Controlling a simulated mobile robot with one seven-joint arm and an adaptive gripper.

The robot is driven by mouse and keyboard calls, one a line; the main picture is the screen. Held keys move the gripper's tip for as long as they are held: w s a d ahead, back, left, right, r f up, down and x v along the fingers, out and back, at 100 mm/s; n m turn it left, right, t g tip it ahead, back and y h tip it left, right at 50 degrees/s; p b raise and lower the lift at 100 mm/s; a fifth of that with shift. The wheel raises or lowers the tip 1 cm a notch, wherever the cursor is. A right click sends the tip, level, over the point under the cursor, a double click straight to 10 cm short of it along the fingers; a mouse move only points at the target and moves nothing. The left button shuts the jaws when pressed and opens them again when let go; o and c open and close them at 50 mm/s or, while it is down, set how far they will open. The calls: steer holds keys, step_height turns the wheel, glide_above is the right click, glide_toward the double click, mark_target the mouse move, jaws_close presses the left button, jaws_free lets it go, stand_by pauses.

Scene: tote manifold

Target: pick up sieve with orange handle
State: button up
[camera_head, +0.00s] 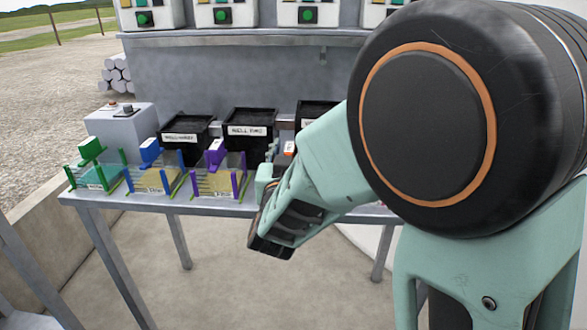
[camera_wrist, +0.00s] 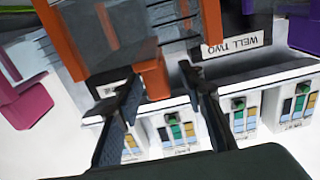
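The sieve with the orange handle shows in the wrist view. Its orange handle (camera_wrist: 152,78) stands between the two dark fingers of my gripper (camera_wrist: 153,76), with a visible gap on each side. The sieve's orange frame (camera_wrist: 72,38) and clear walls extend to the upper left. My gripper is open, and no finger clearly touches the handle. The fingertips cannot be made out there.
Sieves with green (camera_head: 91,149), blue (camera_head: 150,151) and purple (camera_head: 215,157) handles stand left along the table's front edge. Black labelled bins (camera_head: 249,128) stand behind. A magenta-handled sieve (camera_wrist: 30,103) is at the wrist view's left. A grey box (camera_head: 120,128) sits at the table's left end.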

steer(key=shift+w, duration=0.2)
jaws_close()
steer(key=shift+r, duration=0.15)
stand_by(0.4)
